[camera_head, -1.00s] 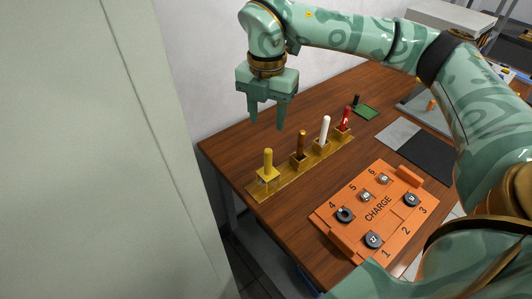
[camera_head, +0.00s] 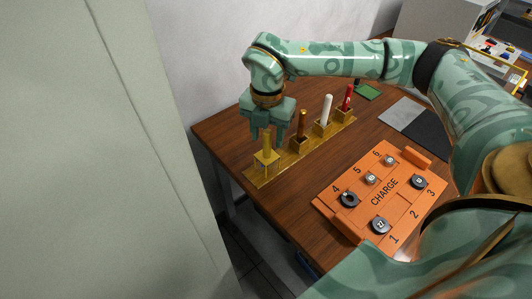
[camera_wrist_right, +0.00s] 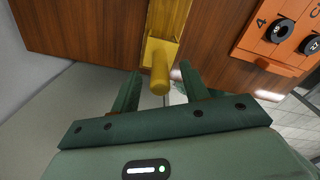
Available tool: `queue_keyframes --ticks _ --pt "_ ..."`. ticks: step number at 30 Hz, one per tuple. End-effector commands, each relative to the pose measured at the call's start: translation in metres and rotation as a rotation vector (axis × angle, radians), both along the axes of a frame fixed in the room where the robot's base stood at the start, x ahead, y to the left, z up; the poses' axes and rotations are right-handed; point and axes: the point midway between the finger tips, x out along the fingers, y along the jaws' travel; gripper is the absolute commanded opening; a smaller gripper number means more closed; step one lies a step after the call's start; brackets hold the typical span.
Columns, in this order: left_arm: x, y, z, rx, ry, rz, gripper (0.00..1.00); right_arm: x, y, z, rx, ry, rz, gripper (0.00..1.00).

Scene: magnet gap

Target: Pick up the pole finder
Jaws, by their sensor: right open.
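A gold rack (camera_head: 283,168) on the wooden table holds several upright handled tools, each in a socket. They are a yellow handle (camera_head: 266,143), a brown handle (camera_head: 303,122), a white handle (camera_head: 327,108) and a red one (camera_head: 348,96). No label shows which is the pole finder. My right gripper (camera_head: 268,134) is open, pointing down at the yellow handle. In the right wrist view the yellow handle (camera_wrist_right: 160,72) stands between the two fingers of my right gripper (camera_wrist_right: 160,80), with nothing gripped. My left gripper is not in view.
An orange CHARGE board (camera_head: 385,190) with numbered places and several dark round pieces lies to the right of the rack. A pale wall panel (camera_head: 90,160) stands close on the left.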

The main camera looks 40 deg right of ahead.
Motion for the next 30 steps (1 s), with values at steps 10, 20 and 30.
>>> queue_keyframes --ticks 10,20,30 --pt "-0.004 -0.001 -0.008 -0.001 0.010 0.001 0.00 0.000 0.000 -0.024 0.000 0.000 0.000 0.45" --pt "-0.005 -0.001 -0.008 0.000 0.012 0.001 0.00 0.000 0.000 -0.024 0.000 0.000 0.001 0.00" --pt "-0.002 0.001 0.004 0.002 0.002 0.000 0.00 0.000 0.000 0.010 0.000 -0.006 0.000 0.00"
